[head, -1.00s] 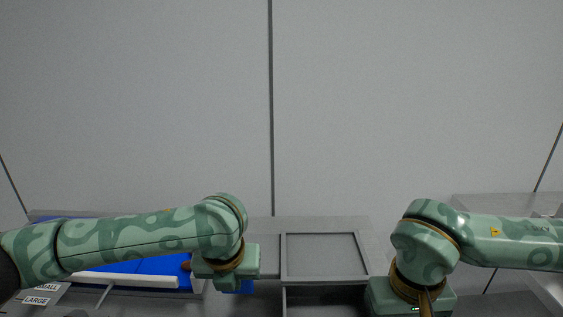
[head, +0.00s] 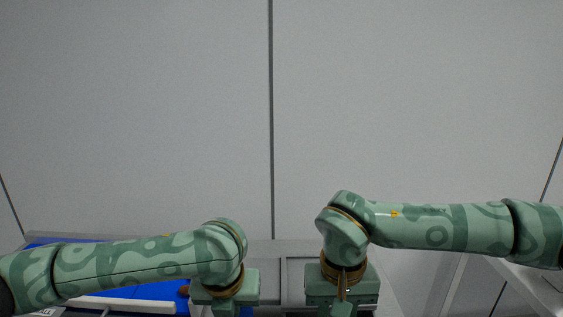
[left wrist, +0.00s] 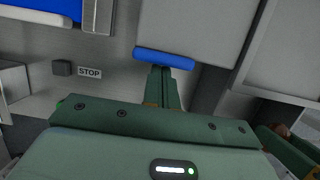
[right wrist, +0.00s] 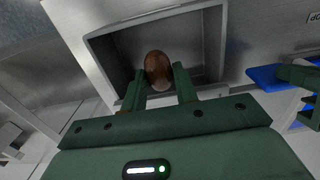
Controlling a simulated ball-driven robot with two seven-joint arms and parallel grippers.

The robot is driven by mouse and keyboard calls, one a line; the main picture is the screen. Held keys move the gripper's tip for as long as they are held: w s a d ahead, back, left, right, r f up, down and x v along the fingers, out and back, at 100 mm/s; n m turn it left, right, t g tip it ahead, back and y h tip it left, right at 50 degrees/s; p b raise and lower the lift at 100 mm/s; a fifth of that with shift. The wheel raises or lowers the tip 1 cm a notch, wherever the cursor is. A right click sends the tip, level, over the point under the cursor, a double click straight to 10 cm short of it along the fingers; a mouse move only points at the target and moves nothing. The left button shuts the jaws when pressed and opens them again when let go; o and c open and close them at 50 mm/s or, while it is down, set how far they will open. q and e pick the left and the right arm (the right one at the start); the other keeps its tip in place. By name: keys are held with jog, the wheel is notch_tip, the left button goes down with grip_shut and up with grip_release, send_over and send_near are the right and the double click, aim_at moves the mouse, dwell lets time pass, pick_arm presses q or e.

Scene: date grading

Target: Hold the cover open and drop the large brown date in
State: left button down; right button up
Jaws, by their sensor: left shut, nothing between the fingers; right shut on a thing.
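The large brown date (right wrist: 157,65) is between the fingertips of my right gripper (right wrist: 159,74), which is shut on it. In the right wrist view it shows in front of an open grey bin (right wrist: 112,60) with a dark inside. My left gripper (left wrist: 164,72) is shut with nothing between its fingers. Its tips are at the blue handle (left wrist: 164,59) on the edge of the grey cover (left wrist: 190,28). The handle also shows beside the bin in the right wrist view (right wrist: 264,78).
A blue sorting surface (head: 150,290) with a white bar (head: 125,304) lies at the left of the head view. A STOP label (left wrist: 90,72) with a dark button (left wrist: 62,68) is in the left wrist view. A grey wall (head: 400,100) stands behind.

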jog(key=shift+f, duration=0.2)
jog(key=o, duration=1.3)
jog(key=shift+r, duration=4.05)
pick_arm(q)
jog(key=s+p, duration=1.3)
jog(key=s, duration=0.1)
jog(key=shift+s, duration=0.15)
pick_arm(e)
jog(key=shift+t, duration=0.4)
jog(key=r, duration=0.5)
jog(key=s+r, duration=0.1)
jog(key=r, duration=1)
jog(key=shift+s+r, duration=0.2)
jog(key=shift+s, duration=0.15)
